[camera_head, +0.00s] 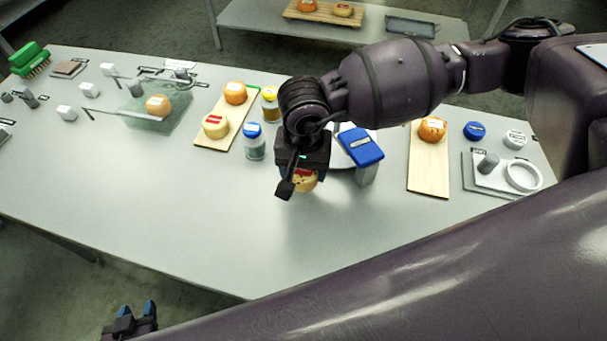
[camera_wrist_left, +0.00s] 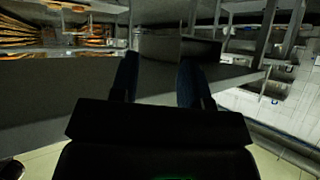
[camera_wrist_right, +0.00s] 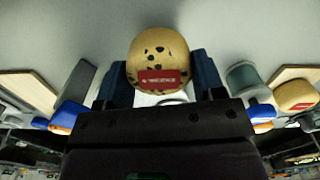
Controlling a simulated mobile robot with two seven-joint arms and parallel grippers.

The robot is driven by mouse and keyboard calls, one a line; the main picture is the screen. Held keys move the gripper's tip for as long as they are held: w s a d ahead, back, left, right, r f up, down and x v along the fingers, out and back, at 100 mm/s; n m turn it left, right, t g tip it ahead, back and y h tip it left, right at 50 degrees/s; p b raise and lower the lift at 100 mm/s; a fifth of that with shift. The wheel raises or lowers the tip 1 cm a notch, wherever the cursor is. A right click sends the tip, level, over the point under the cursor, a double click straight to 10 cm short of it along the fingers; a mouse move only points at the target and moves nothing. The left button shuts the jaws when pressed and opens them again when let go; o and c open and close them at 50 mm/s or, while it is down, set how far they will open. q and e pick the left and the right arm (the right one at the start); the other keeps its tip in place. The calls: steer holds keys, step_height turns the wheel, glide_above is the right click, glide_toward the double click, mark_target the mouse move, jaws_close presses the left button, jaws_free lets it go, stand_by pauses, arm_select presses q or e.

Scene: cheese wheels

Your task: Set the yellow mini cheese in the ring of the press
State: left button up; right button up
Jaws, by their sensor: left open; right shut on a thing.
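My right gripper (camera_head: 298,188) is shut on a small yellow cheese (camera_head: 306,182) and holds it above the middle of the table. In the right wrist view the cheese (camera_wrist_right: 157,62) has dark specks and a red label and sits between the blue fingers. A white ring (camera_head: 522,176) lies on a flat plate (camera_head: 483,184) with a grey cylinder beside it, at the table's right end. The ring looks empty and is well right of my right gripper. My left gripper (camera_head: 138,312) is open and empty, low in front of the table; its fingers show in the left wrist view (camera_wrist_left: 158,85).
Boards with cheeses (camera_head: 428,180) (camera_head: 208,147) lie on both sides. The table's front middle is clear.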

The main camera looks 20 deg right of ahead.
step_height(320, 180, up, 17)
steer(key=shift+f, duration=0.15)
